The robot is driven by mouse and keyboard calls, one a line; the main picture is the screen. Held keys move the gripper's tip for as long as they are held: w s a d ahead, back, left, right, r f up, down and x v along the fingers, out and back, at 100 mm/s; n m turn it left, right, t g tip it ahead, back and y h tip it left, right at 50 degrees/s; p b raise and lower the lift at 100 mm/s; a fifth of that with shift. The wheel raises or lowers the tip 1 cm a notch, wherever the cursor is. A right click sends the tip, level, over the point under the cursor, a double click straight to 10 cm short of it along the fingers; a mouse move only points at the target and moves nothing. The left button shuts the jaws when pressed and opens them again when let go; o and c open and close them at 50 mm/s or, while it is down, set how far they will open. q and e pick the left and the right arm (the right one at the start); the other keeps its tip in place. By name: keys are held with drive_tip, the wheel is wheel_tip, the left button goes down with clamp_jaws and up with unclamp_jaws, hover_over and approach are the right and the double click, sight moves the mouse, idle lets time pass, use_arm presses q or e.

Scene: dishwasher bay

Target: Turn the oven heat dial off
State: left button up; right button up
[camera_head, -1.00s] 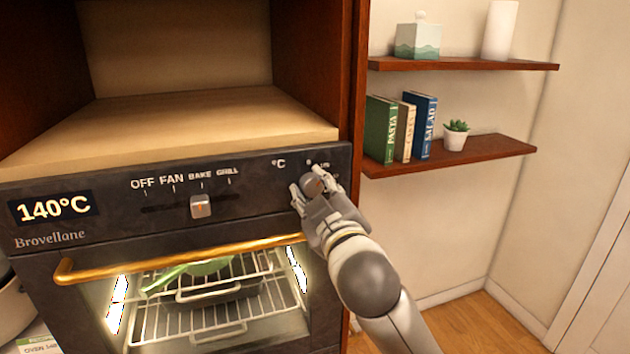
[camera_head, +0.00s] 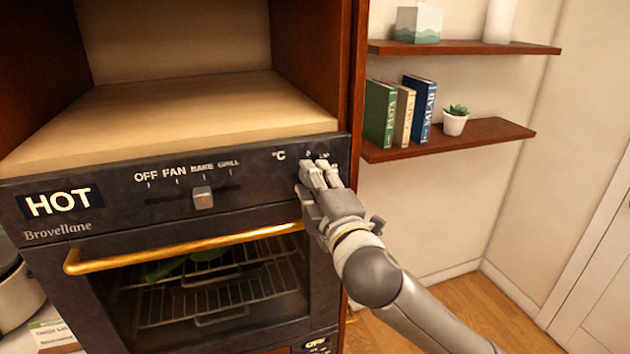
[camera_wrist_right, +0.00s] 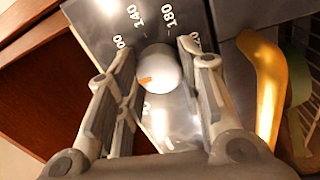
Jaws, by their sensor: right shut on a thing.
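The oven (camera_head: 120,215) has a dark front panel with a display (camera_head: 58,203) reading HOT. Its heat dial is a round pale knob with an orange mark (camera_wrist_right: 160,70) in the right wrist view, beside the printed numbers 140 and 180. The orange mark points to the lower left there. My right gripper (camera_head: 318,170) is at the panel's right end, shut on the dial with a finger on either side. It hides the dial in the head view. My left gripper is not in view.
A square selector knob (camera_head: 203,200) sits under OFF, FAN, BAKE and GRILL. A gold handle (camera_head: 180,250) crosses the closed oven door, with dark racks behind the glass. Wall shelves (camera_head: 450,139) hold books and a plant to the right.

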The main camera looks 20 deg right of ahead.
drive_tip(key=shift+n, duration=0.3)
drive_tip(key=o, duration=1.1)
drive_tip(key=shift+c, duration=0.2)
drive_tip(key=s, duration=0.7)
drive_tip(key=shift+s+f, duration=0.2)
drive_tip(key=shift+f, duration=0.1)
